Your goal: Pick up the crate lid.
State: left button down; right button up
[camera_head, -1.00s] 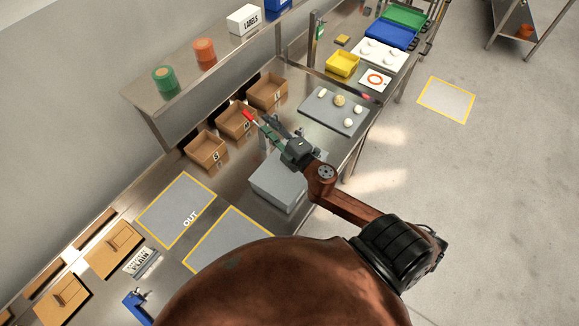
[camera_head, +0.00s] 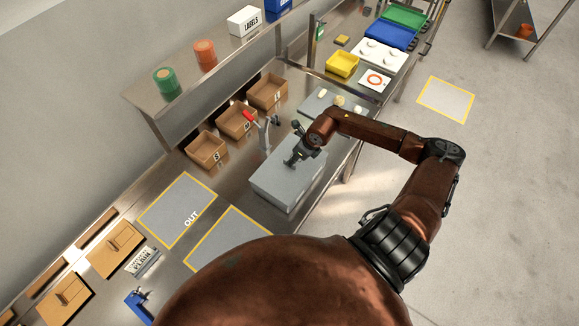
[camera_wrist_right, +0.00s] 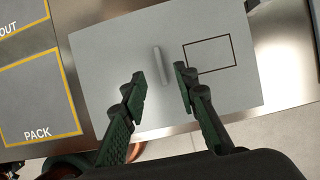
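The crate lid (camera_head: 283,186) is a flat grey cover on a low grey crate on the steel bench. In the right wrist view the lid (camera_wrist_right: 105,75) fills the middle. It has a thin raised grey handle (camera_wrist_right: 161,65) and a black rectangular outline (camera_wrist_right: 209,55). My right gripper (camera_head: 292,160) points down over the lid's upper part. In the wrist view my right gripper (camera_wrist_right: 160,75) has its fingers apart, one on each side of the handle, with nothing held. Whether the fingertips touch the lid is unclear. My left gripper is in neither view.
A red-handled tool (camera_head: 249,116) stands close behind the crate. Cardboard boxes (camera_head: 236,121) line the bench's back. A grey tray (camera_head: 318,99) with pale pieces lies beyond, partly hidden by my right arm. The yellow-framed OUT area (camera_head: 175,208) is clear.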

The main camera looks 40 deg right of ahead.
jog(key=p+x, duration=0.2)
jog(key=x, duration=0.2)
jog(key=shift+f, duration=0.15)
jog(key=shift+w+f, duration=0.15)
jog(key=shift+f, duration=0.45)
jog(key=shift+c, duration=0.7)
grip_shut()
